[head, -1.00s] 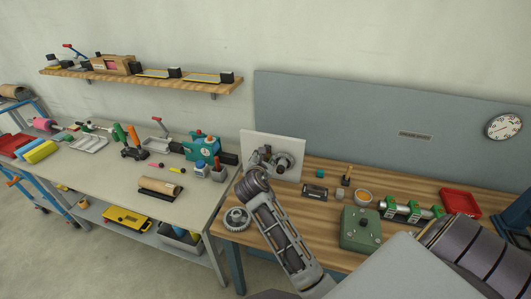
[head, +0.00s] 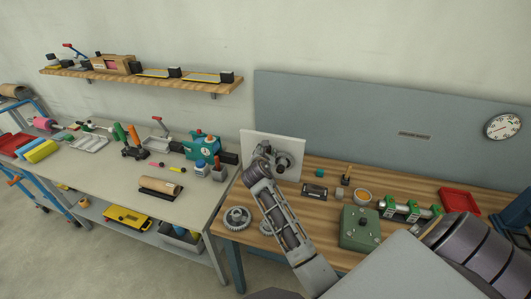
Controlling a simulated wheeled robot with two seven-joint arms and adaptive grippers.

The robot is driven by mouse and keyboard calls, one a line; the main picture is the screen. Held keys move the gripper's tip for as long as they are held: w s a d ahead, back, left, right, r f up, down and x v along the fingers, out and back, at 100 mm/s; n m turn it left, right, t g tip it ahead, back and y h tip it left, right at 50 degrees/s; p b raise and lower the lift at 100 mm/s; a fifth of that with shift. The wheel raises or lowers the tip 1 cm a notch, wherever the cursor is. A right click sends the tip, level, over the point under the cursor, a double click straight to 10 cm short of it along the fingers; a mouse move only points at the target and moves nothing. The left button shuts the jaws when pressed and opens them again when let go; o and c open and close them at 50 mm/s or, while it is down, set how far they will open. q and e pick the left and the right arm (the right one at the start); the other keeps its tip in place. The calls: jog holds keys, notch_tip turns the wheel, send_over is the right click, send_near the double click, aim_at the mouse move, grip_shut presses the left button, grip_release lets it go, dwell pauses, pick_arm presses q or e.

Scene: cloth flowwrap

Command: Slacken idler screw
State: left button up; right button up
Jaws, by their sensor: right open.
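A white upright panel (head: 290,145) stands at the back left of the wooden bench, with grey round pulley-like parts (head: 284,161) mounted on its face. I cannot make out the idler screw, nor whether the fingers touch anything.
Toothed metal gears (head: 237,219) lie at the wooden bench's left end. A green box (head: 360,229), a roller in green stands (head: 408,210) and a red tray (head: 459,201) are to the right. A grey bench (head: 115,170) with tools stands left.

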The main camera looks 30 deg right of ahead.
grip_shut()
dwell(0.5)
